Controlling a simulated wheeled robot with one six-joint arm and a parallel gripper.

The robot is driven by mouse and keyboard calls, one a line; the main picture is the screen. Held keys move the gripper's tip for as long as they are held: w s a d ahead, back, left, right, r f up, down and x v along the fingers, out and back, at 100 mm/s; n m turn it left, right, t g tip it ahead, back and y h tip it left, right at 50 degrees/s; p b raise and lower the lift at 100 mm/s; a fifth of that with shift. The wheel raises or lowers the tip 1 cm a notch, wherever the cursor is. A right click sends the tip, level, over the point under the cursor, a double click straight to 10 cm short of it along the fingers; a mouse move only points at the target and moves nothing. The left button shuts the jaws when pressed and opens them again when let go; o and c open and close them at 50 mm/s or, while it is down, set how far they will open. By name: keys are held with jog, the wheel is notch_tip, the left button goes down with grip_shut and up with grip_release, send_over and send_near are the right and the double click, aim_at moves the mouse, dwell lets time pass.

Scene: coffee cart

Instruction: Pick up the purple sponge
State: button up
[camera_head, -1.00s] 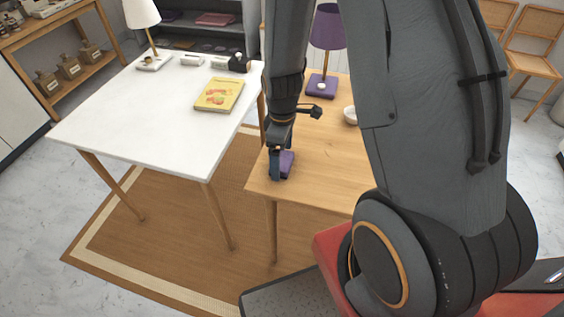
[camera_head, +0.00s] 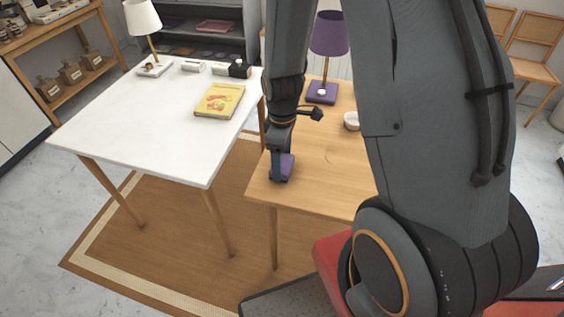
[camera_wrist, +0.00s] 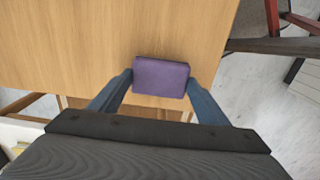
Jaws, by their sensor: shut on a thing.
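The purple sponge (camera_head: 286,165) is at the left front corner of the wooden table (camera_head: 330,180). In the wrist view the sponge (camera_wrist: 161,77) is a purple block between the two blue fingers of my gripper (camera_wrist: 159,88). My gripper (camera_head: 280,173) points down at the table and is shut on the sponge, one finger at each side. I cannot tell whether the sponge touches the tabletop or is just above it.
A purple lamp (camera_head: 329,36) and a small white bowl (camera_head: 351,121) stand farther back on the wooden table. A white table (camera_head: 150,120) with a yellow book (camera_head: 220,100) is to the left. The wooden table's middle is clear.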

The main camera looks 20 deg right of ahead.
notch_tip(320, 180, up, 9)
jog(key=b, duration=0.1)
dwell(0.3)
jog(key=shift+f, duration=0.1)
jog(key=o, duration=0.5)
jog(key=c, duration=0.3)
jog(key=shift+s, duration=0.1)
